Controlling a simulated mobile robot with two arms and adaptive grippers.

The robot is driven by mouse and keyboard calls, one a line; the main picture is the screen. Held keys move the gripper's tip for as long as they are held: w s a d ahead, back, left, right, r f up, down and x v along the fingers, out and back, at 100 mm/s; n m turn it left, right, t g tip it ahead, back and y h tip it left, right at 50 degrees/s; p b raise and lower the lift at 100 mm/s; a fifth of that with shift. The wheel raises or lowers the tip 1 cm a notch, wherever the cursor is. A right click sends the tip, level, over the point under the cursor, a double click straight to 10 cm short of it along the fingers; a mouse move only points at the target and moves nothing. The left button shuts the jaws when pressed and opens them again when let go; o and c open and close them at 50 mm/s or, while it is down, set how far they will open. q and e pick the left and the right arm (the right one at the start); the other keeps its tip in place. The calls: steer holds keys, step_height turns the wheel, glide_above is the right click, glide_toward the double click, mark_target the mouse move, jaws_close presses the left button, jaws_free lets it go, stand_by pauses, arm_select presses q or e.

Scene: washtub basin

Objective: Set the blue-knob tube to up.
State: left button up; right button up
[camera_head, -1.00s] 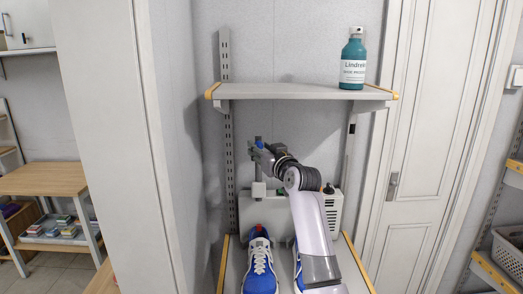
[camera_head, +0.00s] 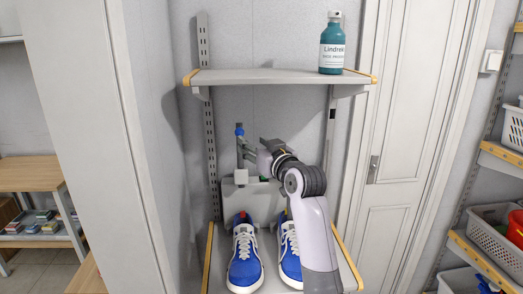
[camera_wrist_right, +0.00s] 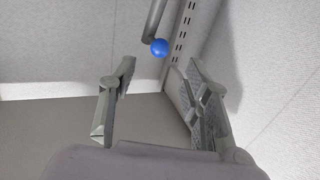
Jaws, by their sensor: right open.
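The blue knob (camera_head: 239,131) sits near the top of a grey tube (camera_head: 239,152), which stands roughly upright above a pale block (camera_head: 241,177) on the appliance. My right gripper (camera_head: 248,150) is just right of the tube and slightly below the knob. In the right wrist view the blue knob (camera_wrist_right: 159,47) and grey tube (camera_wrist_right: 154,20) lie beyond the open fingers (camera_wrist_right: 158,72), roughly in line with the gap. The fingers hold nothing. My left gripper is out of view.
Two blue shoes (camera_head: 245,258) stand in front of the pale appliance (camera_head: 228,201) on the lower shelf. The upper shelf (camera_head: 275,77) above my arm carries a teal bottle (camera_head: 332,44). A slotted rail (camera_head: 208,130) runs up the wall left of the tube.

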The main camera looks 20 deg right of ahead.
steer(key=shift+s+d, duration=0.15)
steer(key=shift+s, duration=0.9)
steer(key=shift+s+d, duration=0.1)
steer(key=shift+s, duration=0.9)
